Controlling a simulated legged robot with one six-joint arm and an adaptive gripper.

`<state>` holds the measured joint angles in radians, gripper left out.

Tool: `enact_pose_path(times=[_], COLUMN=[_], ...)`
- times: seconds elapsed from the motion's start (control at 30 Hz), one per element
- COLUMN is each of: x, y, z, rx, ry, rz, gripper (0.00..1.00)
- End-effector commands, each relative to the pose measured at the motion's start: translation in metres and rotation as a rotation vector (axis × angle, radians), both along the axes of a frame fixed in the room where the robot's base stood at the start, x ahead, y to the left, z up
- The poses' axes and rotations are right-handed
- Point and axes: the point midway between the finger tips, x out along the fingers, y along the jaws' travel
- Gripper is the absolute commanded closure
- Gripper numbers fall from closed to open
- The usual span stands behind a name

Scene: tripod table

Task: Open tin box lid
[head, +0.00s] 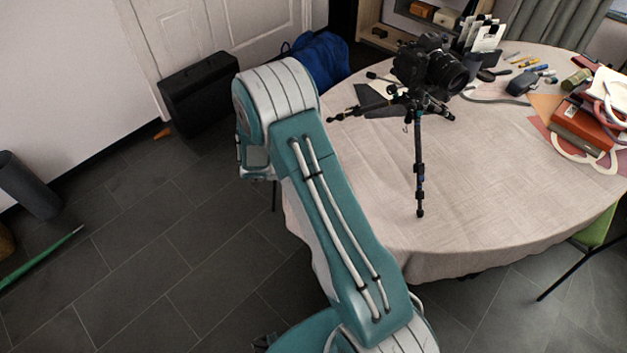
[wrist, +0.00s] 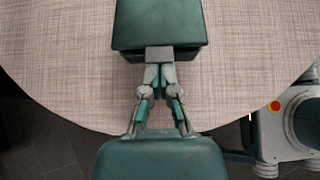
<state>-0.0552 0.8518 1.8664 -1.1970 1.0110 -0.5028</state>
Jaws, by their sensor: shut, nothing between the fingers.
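A dark green tin box (wrist: 158,24) stands on the cloth-covered table at the top of the wrist view, its far end cut off by the frame. Its lid appears down over the darker body, a thin strip of which shows below the lid's near edge. My gripper (wrist: 159,66) is shut and empty, its fingertips at the middle of the box's near side. A small grey block there covers part of the edge; I cannot tell whether it is fingertip or box, nor whether there is contact. I cannot make out the box or gripper in the head view.
In the head view a black camera (head: 430,66) on a tripod stands on the round table (head: 375,215). Pens, books (head: 582,128) and straps lie at the table's right. A black case (head: 200,92) and blue bag (head: 320,58) stand on the floor behind. The front tabletop is clear.

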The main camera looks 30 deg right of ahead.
Motion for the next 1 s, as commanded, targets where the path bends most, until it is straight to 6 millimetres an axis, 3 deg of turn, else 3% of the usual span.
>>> enact_pose_path(times=[0.4,1.0], x=[0.005,0.003], y=[-0.016,-0.048], z=[0.034,0.061], rx=[0.380,0.855], ry=[-0.018,-0.030], rz=[-0.005,-0.008], gripper=[1.00,1.00])
